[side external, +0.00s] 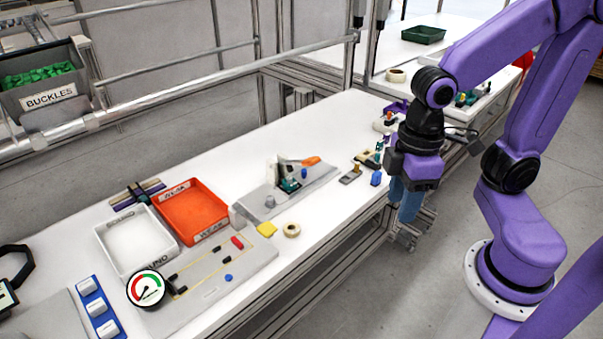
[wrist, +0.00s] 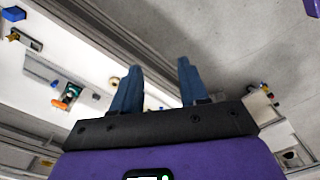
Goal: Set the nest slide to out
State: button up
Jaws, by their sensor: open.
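My gripper (side external: 404,216) hangs fingers-down just off the front edge of the white bench, over the aisle. In the wrist view its two blue fingers (wrist: 159,66) are apart with nothing between them. A grey fixture plate (side external: 316,187) on the bench carries a teal part (side external: 290,184), an orange-handled lever (side external: 311,161) and a blue knob (side external: 304,173). Left of the gripper are a small grey block with a brass knob (side external: 351,178) and a blue block (side external: 376,178). I cannot tell which piece is the nest slide, or its position.
An orange tray (side external: 222,207), a white tray (side external: 112,264) and a gauge board (side external: 247,264) fill the bench's near left. A yellow block (side external: 267,229) and a tape roll (side external: 291,230) lie near the front edge. A metal frame (side external: 254,62) runs behind the bench.

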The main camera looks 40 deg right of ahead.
jog(key=w+a+m, duration=0.3)
jog(key=w+m, duration=0.3)
jog(key=w, duration=0.6)
jog(key=m, duration=1.5)
send_over(304, 170)
notch_tip(304, 170, down, 6)
notch_tip(304, 170, down, 17)
jog(key=shift+a+r, duration=0.1)
jog(key=shift+r, duration=0.1)
grip_shut()
